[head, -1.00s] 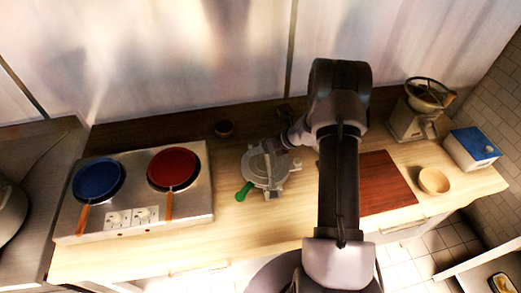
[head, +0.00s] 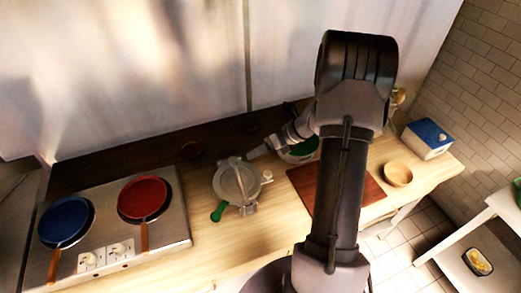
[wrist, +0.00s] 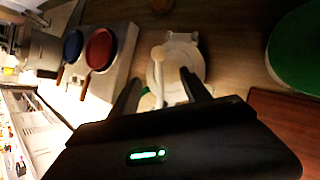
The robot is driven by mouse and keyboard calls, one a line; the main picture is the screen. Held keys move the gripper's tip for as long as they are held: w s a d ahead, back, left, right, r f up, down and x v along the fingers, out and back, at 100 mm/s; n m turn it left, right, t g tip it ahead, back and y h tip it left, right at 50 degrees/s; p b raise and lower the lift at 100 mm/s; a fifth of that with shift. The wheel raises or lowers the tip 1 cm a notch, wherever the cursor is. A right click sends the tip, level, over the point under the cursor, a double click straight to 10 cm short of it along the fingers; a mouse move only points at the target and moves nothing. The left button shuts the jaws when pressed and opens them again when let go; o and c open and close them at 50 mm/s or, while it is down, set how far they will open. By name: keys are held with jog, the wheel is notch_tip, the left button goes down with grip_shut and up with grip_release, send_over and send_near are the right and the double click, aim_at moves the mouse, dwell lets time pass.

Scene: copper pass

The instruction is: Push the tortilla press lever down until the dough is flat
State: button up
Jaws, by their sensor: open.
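The tortilla press (head: 238,184) is a round grey metal press on the wooden counter, with a green handle (head: 219,211) pointing to the front left. It looks closed from above, and no dough is visible. My gripper (head: 256,153) is at the upper right of the press in the head view, partly hidden by my arm. In the wrist view the press (wrist: 186,62) lies beyond my two spread fingers, and a pale rod with a rounded end (wrist: 158,54) shows between them. My gripper is open with nothing between its fingertips; I cannot tell whether it touches the press.
A steel stove with a blue pan (head: 65,221) and a red pan (head: 143,198) stands left. A green round item (head: 301,148), a red-brown board (head: 304,181), a wooden bowl (head: 397,174) and a blue-topped box (head: 428,138) are right. Bare counter lies in front of the press.

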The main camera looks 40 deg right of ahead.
aim_at(236, 160)
jog(key=shift+c, duration=0.8)
jog(key=n+b, duration=0.2)
jog(key=b, duration=0.1)
jog(key=c, duration=0.4)
jog(key=n+b, duration=0.2)
jog(key=s+a+r+n+h+b, duration=0.1)
jog(key=n+b, duration=0.2)
jog(key=r+n+h+b, duration=0.1)
jog(key=n+b, duration=0.1)
jog(key=n, duration=0.1)
jog(key=shift+s+a+r+b, duration=0.1)
jog(key=shift+s+a+b, duration=0.1)
jog(key=shift+a+b, duration=0.1)
grip_shut()
jog(key=w+a+f+n+b, duration=0.1)
jog(key=w+f+b, duration=0.1)
jog(key=w+a+f+n+h+b, duration=0.1)
jog(key=w+f+n, duration=0.1)
jog(key=f, duration=0.1)
jog(key=w+a+f+n+b, duration=0.1)
jog(key=w+f+n+b, duration=0.1)
jog(key=w+f, duration=0.1)
jog(key=shift+a+t+b, duration=0.2)
jog(key=shift+t+b, duration=0.1)
jog(key=shift+t, duration=0.1)
